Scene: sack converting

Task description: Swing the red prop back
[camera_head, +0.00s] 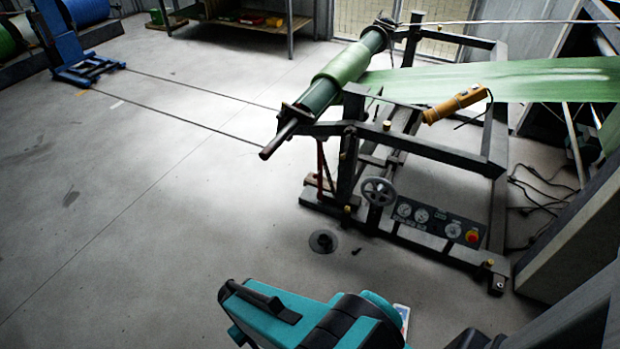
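The red prop (321,166) is a thin, dark red bar on the near left side of the dark unwind stand (428,149). It stands roughly upright below the near end of the roll shaft (279,140). Its lower end is close to the stand's base, and I cannot tell whether its top touches the shaft. The green roll (345,66) lies on the shaft, with a green web (500,80) running off to the right. Teal and black parts of my own body show at the bottom, well apart from the prop. I cannot make out my gripper's fingers.
A handwheel (379,191) and a gauge panel (437,222) with a red button are on the stand's near side. A yellow pendant (455,104) hangs by the web. A round floor fitting (323,241) lies in front. Cables (540,195) lie right. The left floor is open.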

